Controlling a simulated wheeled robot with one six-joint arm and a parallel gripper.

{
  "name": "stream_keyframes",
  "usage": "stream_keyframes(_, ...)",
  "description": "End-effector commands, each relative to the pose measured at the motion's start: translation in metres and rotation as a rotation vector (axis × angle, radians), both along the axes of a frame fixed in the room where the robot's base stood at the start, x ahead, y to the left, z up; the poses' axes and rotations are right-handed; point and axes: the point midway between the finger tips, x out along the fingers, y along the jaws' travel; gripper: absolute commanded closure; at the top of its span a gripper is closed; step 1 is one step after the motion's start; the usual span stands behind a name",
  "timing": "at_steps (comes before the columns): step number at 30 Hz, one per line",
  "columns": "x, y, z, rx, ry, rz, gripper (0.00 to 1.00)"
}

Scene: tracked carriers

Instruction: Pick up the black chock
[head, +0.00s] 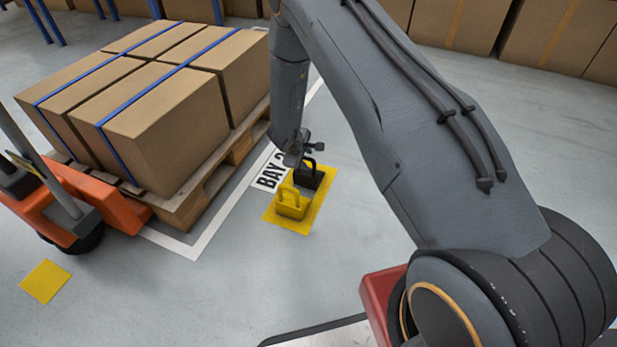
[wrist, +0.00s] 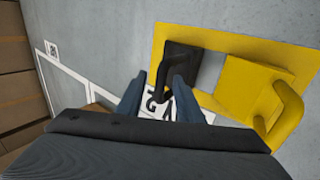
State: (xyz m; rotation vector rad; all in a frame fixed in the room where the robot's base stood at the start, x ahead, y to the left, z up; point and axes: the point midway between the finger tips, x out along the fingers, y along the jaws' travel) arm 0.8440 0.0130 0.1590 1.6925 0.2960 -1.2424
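The black chock (head: 308,180) stands on the yellow floor mat (head: 315,213), with its loop handle up. It also shows in the wrist view (wrist: 182,58), its handle reaching down between my fingertips. My gripper (head: 303,148) is just above and slightly left of the chock in the head view. In the wrist view its two fingers (wrist: 157,85) are spread apart, the right one overlapping the handle in the picture. Whether they touch the handle cannot be told. A yellow chock (head: 291,203) with a similar handle stands beside the black one, and in the wrist view (wrist: 255,90) it is to the right.
A pallet (head: 203,197) of strapped cardboard boxes (head: 165,125) stands left of the mat. An orange truck (head: 110,205) is at its near end. A white floor sign (head: 270,170) lies beside the mat. Open grey floor lies in front.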

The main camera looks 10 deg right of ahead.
Motion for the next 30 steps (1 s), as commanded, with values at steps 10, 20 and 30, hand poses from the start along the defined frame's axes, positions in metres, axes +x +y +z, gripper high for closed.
stream_keyframes(10, 0.017, -0.013, -0.036, 0.001, 0.001, -0.002, 0.67)
stream_keyframes(20, 0.020, -0.015, -0.040, 0.000, 0.000, 0.000, 0.67)
stream_keyframes(30, 0.019, -0.015, -0.040, 0.001, 0.000, -0.001, 1.00)
